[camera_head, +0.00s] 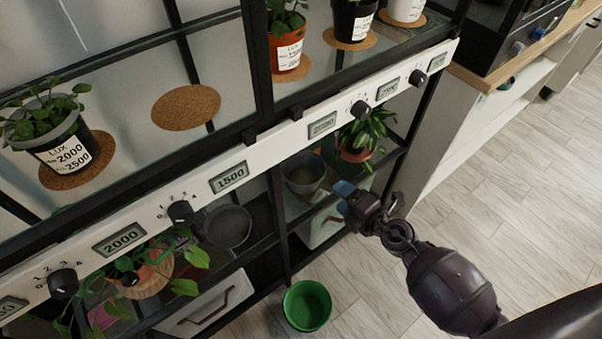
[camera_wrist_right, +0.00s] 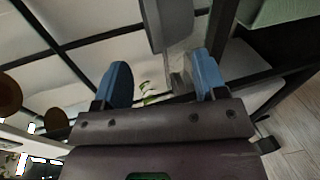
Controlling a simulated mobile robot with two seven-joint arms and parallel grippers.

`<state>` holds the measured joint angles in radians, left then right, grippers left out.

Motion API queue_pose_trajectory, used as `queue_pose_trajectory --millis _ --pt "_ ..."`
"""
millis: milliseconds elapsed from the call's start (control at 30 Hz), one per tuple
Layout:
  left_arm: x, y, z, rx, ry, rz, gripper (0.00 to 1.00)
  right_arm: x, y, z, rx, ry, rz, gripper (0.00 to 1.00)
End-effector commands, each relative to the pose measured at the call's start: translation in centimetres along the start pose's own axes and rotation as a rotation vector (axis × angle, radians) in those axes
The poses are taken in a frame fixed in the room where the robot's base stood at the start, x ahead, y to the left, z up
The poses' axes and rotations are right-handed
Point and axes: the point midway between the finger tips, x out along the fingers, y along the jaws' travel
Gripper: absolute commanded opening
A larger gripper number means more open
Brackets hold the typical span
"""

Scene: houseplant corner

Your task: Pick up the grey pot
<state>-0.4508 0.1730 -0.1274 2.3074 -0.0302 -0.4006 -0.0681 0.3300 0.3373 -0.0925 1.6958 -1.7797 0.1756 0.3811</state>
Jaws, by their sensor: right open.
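A grey pot (camera_head: 303,178) stands on the lower shelf, just left of my right gripper in the head view. A second, darker grey pot or bowl (camera_head: 228,226) sits on the shelf further left; I cannot tell which one the task names. My right gripper (camera_head: 344,190) has blue fingertips and is open beside the first pot. In the wrist view, the open gripper (camera_wrist_right: 162,82) has a grey surface (camera_wrist_right: 167,25) ahead, between and beyond the fingertips, probably the pot. Nothing is held. My left gripper is not in view.
A white rail with knobs and displays (camera_head: 230,177) runs above the lower shelf. A leafy plant in an orange pot (camera_head: 354,153) stands right of the grey pot. A green bucket (camera_head: 307,306) is on the floor. Upper shelves hold potted plants and cork mats (camera_head: 186,107). Floor at right is clear.

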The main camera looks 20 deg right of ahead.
Motion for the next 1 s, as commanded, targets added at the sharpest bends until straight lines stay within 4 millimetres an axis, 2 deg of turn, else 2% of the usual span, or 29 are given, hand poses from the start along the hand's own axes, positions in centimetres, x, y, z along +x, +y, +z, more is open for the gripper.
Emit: queue_pose_trajectory --millis 100,333,567,700,1000 --pt "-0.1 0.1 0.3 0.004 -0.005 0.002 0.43 1.7 -0.2 -0.1 0.002 0.000 -0.002 0.65" --pt "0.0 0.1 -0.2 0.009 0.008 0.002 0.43 3.1 -0.2 -0.1 0.001 0.000 -0.001 0.65" --pt "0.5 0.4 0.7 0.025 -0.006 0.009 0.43 5.5 -0.8 -0.5 0.004 0.001 -0.005 0.65" --pt "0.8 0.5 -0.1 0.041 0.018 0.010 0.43 7.2 -0.8 -0.5 0.004 0.001 -0.004 0.65" --pt "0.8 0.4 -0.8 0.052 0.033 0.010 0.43 8.2 -0.4 -0.4 0.002 -0.001 -0.001 0.65"
